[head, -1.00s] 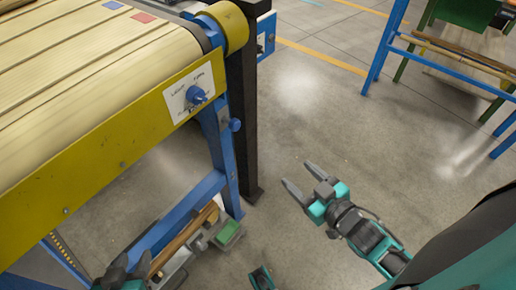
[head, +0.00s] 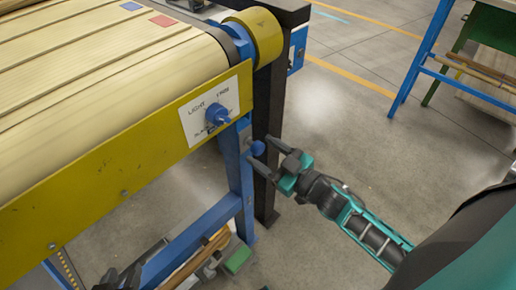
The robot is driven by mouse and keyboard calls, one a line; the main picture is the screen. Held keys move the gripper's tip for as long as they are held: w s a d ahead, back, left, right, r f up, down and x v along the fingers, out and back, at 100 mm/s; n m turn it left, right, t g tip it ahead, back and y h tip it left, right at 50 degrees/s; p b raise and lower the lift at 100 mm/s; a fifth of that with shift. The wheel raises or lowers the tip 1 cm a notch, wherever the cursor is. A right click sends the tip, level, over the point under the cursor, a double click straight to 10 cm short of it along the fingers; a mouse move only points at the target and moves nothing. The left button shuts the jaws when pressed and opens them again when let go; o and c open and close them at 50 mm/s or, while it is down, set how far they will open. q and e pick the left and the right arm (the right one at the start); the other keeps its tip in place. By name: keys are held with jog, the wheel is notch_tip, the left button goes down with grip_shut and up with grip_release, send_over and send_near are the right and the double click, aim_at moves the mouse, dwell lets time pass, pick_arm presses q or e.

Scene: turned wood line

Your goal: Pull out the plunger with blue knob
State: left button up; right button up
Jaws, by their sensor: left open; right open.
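A plunger with a round blue knob (head: 257,148) sticks out from the blue leg below the yellow side of the conveyor. My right gripper (head: 260,154) is open, with one fingertip above and one below the knob in the picture. The knob shows between the tips; I cannot tell whether they touch it. My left gripper (head: 122,274) is open at the bottom left, low beside the conveyor frame, partly cut off by the picture edge.
A blue selector knob (head: 217,115) sits on a white label plate (head: 203,107) on the yellow rail (head: 110,175). A black post (head: 268,110) stands behind the leg. A green-ended item (head: 237,260) lies low by the frame.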

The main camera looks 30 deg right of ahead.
jog(key=shift+x, duration=1.35)
jog(key=shift+c, duration=0.2)
grip_shut()
